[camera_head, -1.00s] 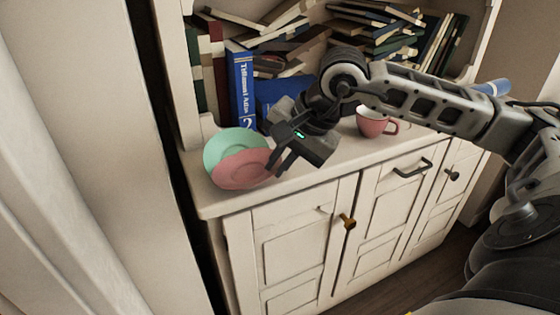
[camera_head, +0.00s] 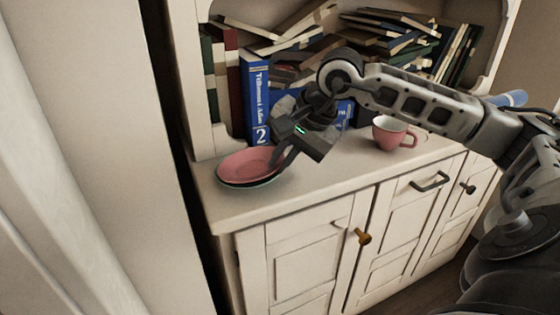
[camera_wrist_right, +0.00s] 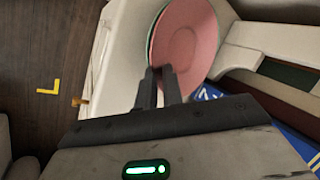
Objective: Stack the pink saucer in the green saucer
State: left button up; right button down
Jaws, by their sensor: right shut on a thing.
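The pink saucer (camera_head: 246,164) is at the left end of the cabinet top, right over the green saucer (camera_head: 262,184). Only a thin rim of the green saucer shows below the pink one. My right gripper (camera_head: 276,165) is shut on the near right edge of the pink saucer. In the right wrist view, the gripper fingers (camera_wrist_right: 161,78) meet the edge of the pink saucer (camera_wrist_right: 185,45), and a sliver of the green saucer (camera_wrist_right: 149,48) shows at its left. I cannot tell whether the saucers touch. My left gripper is not in view.
Books stand and lie on the shelf behind, with a blue book (camera_head: 256,98) close behind the saucers. A pink cup (camera_head: 390,133) stands to the right on the cabinet top (camera_head: 310,180). The front strip of the top is clear.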

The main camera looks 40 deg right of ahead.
jog(key=c, duration=1.5)
grip_release()
jog(key=shift+o, duration=0.2)
jog(key=v, duration=1.6)
jog(key=shift+f, duration=0.1)
